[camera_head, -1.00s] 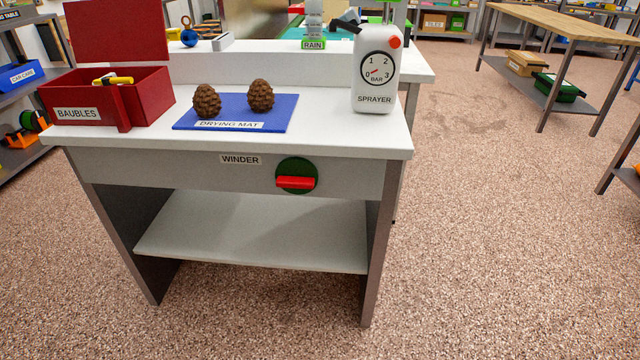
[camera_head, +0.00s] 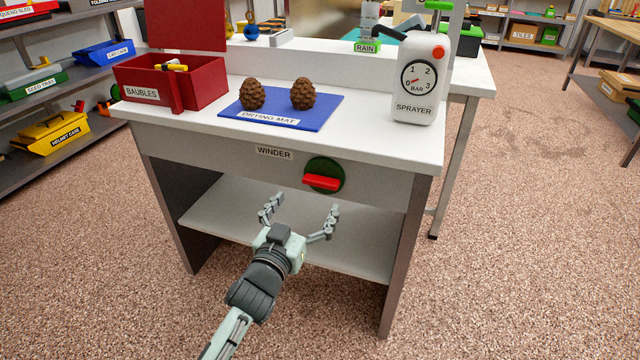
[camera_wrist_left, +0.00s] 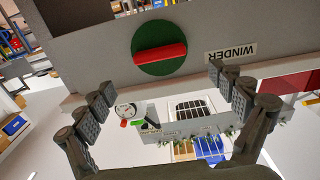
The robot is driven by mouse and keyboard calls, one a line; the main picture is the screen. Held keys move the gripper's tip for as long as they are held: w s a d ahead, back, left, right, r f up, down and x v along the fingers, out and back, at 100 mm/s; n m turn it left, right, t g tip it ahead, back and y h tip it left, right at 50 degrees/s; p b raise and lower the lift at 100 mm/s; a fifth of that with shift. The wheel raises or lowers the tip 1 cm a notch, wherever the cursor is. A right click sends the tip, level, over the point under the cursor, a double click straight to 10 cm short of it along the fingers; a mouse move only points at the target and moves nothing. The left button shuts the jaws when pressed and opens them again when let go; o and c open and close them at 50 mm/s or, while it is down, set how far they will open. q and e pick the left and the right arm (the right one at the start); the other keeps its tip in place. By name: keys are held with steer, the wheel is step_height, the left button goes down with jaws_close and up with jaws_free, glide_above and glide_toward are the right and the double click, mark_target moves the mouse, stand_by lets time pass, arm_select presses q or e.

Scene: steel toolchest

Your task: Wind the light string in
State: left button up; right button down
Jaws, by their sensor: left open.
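The winder is a round green disc (camera_head: 325,165) with a red bar handle (camera_head: 322,183) on the front panel of the white bench, right of a "WINDER" label (camera_head: 274,154). The handle lies nearly level. My left gripper (camera_head: 302,210) is open and empty, below and in front of the winder, apart from it. In the left wrist view the green disc (camera_wrist_left: 142,36) and red handle (camera_wrist_left: 160,54) show beyond the open fingers (camera_wrist_left: 160,92). No light string can be made out. My right gripper is not in view.
On the bench top stand a red baubles box (camera_head: 205,83), a blue drying mat (camera_head: 270,118) with two pine cones, and a white sprayer (camera_head: 418,100). A lower shelf (camera_head: 350,250) lies under the panel. Shelving (camera_head: 60,87) stands at left. Floor at right is open.

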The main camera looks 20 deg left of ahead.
mark_target(319, 184)
arm_select(q)
steer(key=w, duration=0.7)
steer(key=shift+w+d, duration=0.15)
steer(key=shift+w, duration=0.05)
steer(key=c, duration=1.2)
